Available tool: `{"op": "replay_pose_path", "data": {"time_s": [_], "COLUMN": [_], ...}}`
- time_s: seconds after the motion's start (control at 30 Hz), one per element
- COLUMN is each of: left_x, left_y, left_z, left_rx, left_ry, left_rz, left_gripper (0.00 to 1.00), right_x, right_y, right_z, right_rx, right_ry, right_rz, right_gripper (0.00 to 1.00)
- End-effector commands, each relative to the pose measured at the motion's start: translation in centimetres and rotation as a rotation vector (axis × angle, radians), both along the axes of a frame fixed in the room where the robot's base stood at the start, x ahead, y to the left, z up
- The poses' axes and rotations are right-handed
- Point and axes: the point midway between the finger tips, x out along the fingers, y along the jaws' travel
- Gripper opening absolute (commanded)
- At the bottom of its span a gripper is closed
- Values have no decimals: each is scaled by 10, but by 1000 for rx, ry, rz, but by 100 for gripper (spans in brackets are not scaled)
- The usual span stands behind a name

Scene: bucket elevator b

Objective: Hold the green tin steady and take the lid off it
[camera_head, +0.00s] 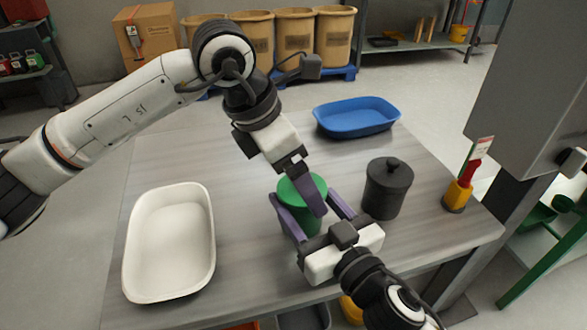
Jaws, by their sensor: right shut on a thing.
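The green tin (307,219) stands upright on the grey table, with its flat green top (287,188) partly covered by my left gripper. I cannot make out a lid edge or knob there. My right gripper (303,198) reaches in from the lower right, its purple fingers on either side of the tin, shut on its body. My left gripper (314,204) comes down from above at a tilt. One purple finger shows across the tin's top and front; its other finger is hidden, so I cannot tell how wide it is or whether it touches.
A dark lidded tin (386,190) stands close on the right. A white tray (143,275) is at left, a blue tray (356,119) at the back. A yellow and red object (459,190) is near the right edge, beside a grey cabinet (535,90). Table between tray and tin is clear.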

Motion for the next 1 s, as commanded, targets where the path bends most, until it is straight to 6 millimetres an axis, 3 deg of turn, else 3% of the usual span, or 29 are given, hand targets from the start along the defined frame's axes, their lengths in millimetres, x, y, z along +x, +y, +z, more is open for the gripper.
{"op": "replay_pose_path", "data": {"time_s": [0.17, 0.43, 1.0], "left_x": [0, 0, 0], "left_y": [0, 0, 0], "left_z": [0, 0, 1], "left_rx": [0, 0, 0], "left_ry": [0, 0, -1], "left_rz": [0, 0, 0], "left_gripper": [86, 41, 40], "right_x": [0, 0, 0], "right_y": [0, 0, 0], "right_z": [0, 0, 0], "right_rx": [0, 0, 0], "right_ry": [-1, -1, -1], "right_rz": [-1, -1, 0], "right_gripper": [19, 19, 19]}}
